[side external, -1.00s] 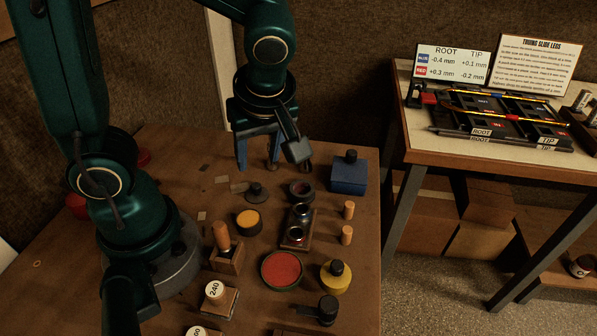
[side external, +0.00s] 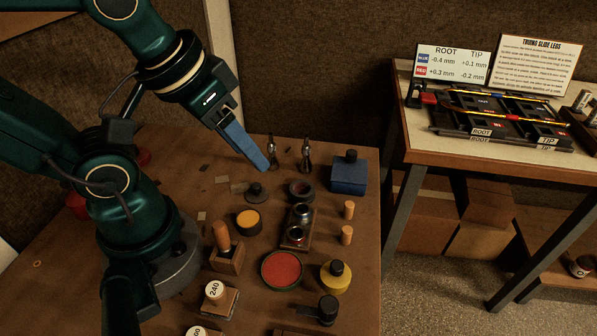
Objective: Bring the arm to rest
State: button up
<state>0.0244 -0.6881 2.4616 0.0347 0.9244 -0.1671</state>
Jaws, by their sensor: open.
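My gripper (side external: 262,163) has blue fingers. It hangs at a tilt over the back of the brown workbench (side external: 180,150), pointing down and to the right. It is open, with nothing seen in it. The fingers overlap from this side, so the gap between them is hidden. Two upright metal pieces with narrow tops, a left one (side external: 272,155) and a right one (side external: 306,156), stand just right of the fingertips in the picture. I cannot tell how far the fingertips are from the left piece.
Close below stand a dark lidded pot (side external: 256,193), a blue bottle (side external: 350,175), an orange-topped tin (side external: 248,222), a red dish (side external: 282,269) and a yellow jar (side external: 336,277). A separate table (side external: 490,165) with trays and signs stands at right. Free air lies above the bench.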

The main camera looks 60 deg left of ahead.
jog(key=shift+d+r+m, duration=0.1)
jog(key=shift+d+m, duration=0.05)
jog(key=shift+m, duration=0.55)
